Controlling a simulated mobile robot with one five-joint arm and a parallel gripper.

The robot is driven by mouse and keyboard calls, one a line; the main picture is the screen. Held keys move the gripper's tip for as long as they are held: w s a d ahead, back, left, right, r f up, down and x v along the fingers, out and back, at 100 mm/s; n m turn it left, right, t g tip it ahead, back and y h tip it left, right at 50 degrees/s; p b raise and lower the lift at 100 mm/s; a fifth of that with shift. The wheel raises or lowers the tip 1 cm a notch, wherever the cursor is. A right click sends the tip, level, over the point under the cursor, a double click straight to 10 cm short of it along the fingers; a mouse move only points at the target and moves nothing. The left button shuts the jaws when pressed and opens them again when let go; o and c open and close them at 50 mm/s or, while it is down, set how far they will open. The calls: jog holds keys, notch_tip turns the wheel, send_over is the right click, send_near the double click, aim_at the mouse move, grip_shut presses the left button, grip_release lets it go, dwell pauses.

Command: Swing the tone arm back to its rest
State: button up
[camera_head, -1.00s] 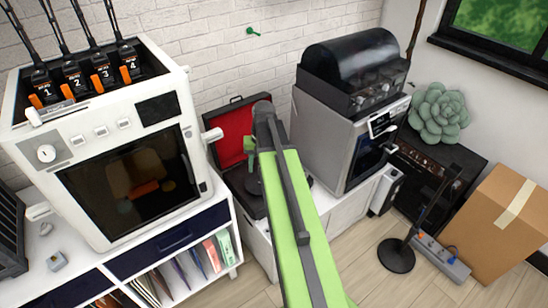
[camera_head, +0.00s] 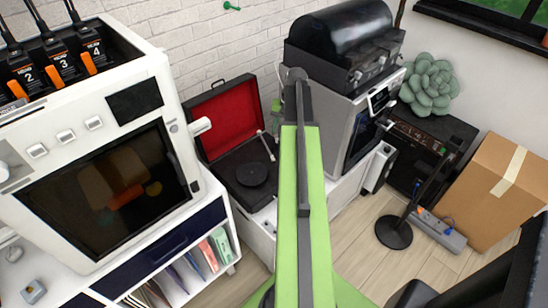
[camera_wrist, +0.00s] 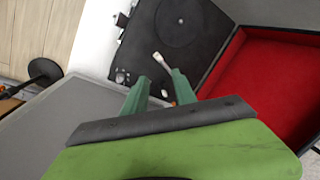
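The record player (camera_head: 222,153) is an open black case with a red-lined lid, on the low white cabinet. Its dark platter (camera_head: 252,174) shows left of my arm. The pale, thin tone arm (camera_head: 268,147) lies right of the platter. In the wrist view a pale end of the tone arm (camera_wrist: 161,59) shows just beyond my green fingertips, in line with the gap between them. My gripper (camera_wrist: 161,76) is open, its two fingers apart. I cannot tell whether a finger touches the tone arm. In the head view my arm hides most of the gripper.
A large white oven-like machine (camera_head: 110,150) stands close on the left. A grey machine with a black dome (camera_head: 340,110) stands close on the right. The raised red lid (camera_wrist: 270,80) is near the gripper. A stand (camera_head: 394,232) and a cardboard box (camera_head: 490,190) are on the floor.

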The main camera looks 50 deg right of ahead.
jog(key=f+b, duration=0.4)
jog(key=w+a+f+b, duration=0.1)
jog(key=f+b, duration=0.3)
jog(key=f, duration=0.1)
jog(key=w+f+b, duration=0.1)
jog(key=f+b, duration=0.2)
jog(key=f, duration=0.1)
jog(key=shift+a+f+b, duration=0.2)
jog(key=shift+a+b, duration=0.05)
jog(key=shift+b, duration=0.15)
jog(key=shift+r, duration=0.1)
grip_shut()
dwell(0.4)
